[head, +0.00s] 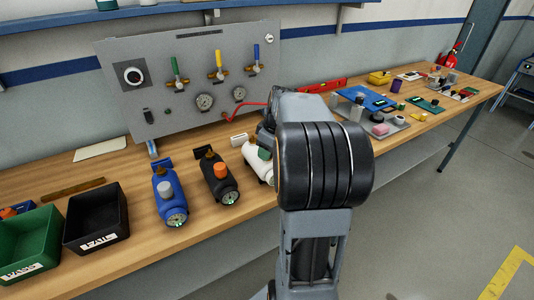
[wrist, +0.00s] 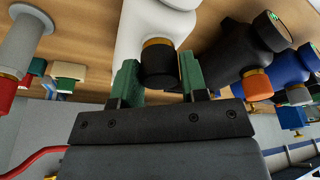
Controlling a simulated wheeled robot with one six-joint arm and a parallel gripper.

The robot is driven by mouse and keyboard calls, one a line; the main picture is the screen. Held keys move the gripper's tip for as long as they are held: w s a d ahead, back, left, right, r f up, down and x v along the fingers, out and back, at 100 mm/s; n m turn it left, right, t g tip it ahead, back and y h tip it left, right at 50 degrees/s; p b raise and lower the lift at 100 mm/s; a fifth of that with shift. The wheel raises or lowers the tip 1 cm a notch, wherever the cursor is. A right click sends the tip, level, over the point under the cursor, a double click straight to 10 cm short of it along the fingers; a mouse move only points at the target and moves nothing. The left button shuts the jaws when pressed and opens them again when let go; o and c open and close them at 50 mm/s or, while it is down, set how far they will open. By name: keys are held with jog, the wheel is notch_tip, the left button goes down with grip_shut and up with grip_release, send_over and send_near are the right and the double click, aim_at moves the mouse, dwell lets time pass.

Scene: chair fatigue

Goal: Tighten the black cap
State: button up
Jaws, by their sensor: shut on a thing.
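A white canister-like body (head: 250,151) lies on the bench, partly hidden behind my arm in the head view. In the wrist view the white body (wrist: 148,18) has a brass-coloured neck and the black cap (wrist: 158,68) on it. My gripper (wrist: 159,76) has its two green fingers on either side of the black cap and is shut on it. The head view shows only a bit of green finger at the white body, and the cap is hidden there. Whether the cap sits tight cannot be told.
A black body with an orange cap (head: 220,169) and a blue body with a grey cap (head: 165,188) stand to the left. Black (head: 97,243) and green (head: 24,268) bins are farther left. A gauge panel (head: 190,75) stands behind. A red hose (wrist: 30,162) runs near my gripper.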

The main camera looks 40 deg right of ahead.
jog(key=shift+m+h, duration=0.3)
jog(key=shift+m, duration=1.1)
jog(key=o, duration=0.9)
jog(key=shift+c, duration=0.2)
jog(key=n, duration=0.4)
jog(key=shift+y, duration=0.4)
jog(key=n, duration=0.4)
jog(key=shift+g+y, duration=0.4)
